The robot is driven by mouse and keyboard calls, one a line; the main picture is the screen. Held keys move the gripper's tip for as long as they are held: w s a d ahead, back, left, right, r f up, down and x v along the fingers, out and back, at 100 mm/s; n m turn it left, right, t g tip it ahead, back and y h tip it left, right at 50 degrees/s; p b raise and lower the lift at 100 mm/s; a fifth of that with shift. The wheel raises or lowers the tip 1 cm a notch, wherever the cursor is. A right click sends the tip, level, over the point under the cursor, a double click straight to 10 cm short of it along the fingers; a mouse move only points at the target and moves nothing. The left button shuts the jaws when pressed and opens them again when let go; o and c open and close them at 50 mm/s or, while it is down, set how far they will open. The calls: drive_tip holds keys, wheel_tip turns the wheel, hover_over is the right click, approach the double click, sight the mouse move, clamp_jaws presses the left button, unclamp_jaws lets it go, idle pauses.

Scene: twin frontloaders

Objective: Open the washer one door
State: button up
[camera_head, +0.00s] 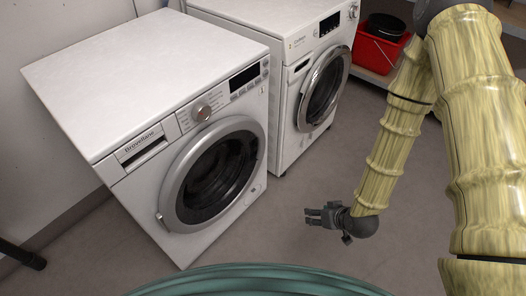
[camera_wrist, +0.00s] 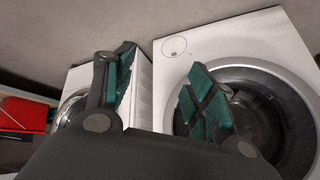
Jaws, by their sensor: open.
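Two white front-loading washers stand side by side; I cannot tell which is washer one. The nearer left washer (camera_head: 150,85) has a round door (camera_head: 212,178) with a silver ring and dark glass, and it looks closed. A small handle tab (camera_head: 160,217) shows at the ring's lower left. The second washer (camera_head: 280,25) has a round door (camera_head: 322,88) that also looks closed. My gripper (camera_head: 308,216) is open and empty, in front of and right of the nearer washer, touching nothing. In the wrist view my gripper's green-padded fingers (camera_wrist: 160,70) are spread before the nearer washer's door (camera_wrist: 275,115).
A red bin (camera_head: 378,50) with a dark pan (camera_head: 386,27) on top sits on a low white surface at the back right. A wall (camera_head: 35,130) runs along the left. A dark bar (camera_head: 22,255) lies at lower left. The grey floor before the washers is clear.

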drive_tip(key=w+a+f+n+t+y+b, duration=0.1)
drive_tip(key=w+a+n+t+y+b, duration=0.15)
drive_tip(key=w+b, duration=0.45)
drive_tip(key=w+a+f+n+t+y+b, duration=0.1)
drive_tip(key=w+a+y+b, duration=0.1)
drive_tip(key=w+a+b, duration=0.35)
drive_tip(key=n+t+y+b, duration=0.2)
drive_tip(key=n+y+b, duration=0.4)
drive_tip(key=b, duration=1)
approach(263, 142)
drive_tip(key=shift+g, duration=0.25)
drive_tip(key=b+x, duration=0.5)
drive_tip(key=x, duration=0.3)
drive_tip(key=shift+w+a, duration=0.1)
drive_tip(key=shift+w, duration=0.25)
drive_tip(key=shift+b+x, duration=0.3)
drive_tip(key=shift+x, duration=0.45)
drive_tip(key=shift+r, duration=0.2)
clamp_jaws()
